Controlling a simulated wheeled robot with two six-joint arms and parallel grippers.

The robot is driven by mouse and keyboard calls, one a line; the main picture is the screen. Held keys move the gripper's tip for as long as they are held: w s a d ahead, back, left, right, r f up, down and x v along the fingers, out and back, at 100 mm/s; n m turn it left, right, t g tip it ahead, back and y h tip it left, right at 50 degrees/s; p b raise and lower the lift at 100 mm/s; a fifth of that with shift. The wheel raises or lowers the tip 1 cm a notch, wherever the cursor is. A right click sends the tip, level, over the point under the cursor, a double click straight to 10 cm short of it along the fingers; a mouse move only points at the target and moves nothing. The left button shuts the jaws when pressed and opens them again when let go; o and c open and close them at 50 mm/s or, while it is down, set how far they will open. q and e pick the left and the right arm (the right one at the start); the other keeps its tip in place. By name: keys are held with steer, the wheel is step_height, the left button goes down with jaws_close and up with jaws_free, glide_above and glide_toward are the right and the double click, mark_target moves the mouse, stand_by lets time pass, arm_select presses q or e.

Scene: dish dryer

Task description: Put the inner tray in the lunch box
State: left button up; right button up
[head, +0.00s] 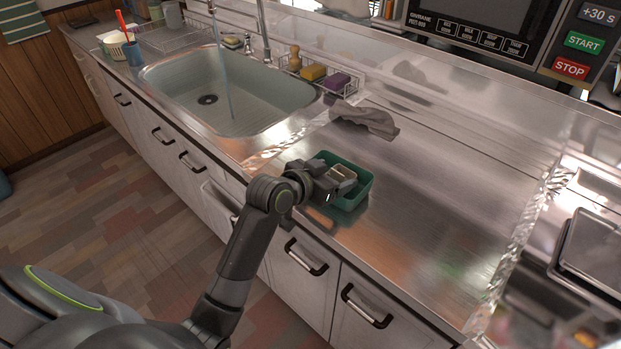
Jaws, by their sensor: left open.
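The green lunch box (357,195) is open and sits on the steel counter, right of the sink. My left gripper (338,183) is over the left part of the box and hides much of its inside. The gripper is open. A small pale beige piece (344,172) shows at the fingers, within the outline of the box; I cannot tell whether it is the inner tray or how it rests. My right gripper is not in view.
A grey cloth (366,120) lies behind the box. The sink (228,95) has running water. A wire rack (325,79) holds sponges. A microwave (485,35) stands at the back. The counter right of the box is clear.

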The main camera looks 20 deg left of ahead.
arm_select(q)
steer(key=v, duration=1)
steer(key=shift+r+p, duration=0.25)
steer(key=shift+p, duration=0.15)
steer(key=shift+s+r, duration=0.15)
steer(key=shift+s, duration=0.15)
steer(key=shift+a, duration=0.1)
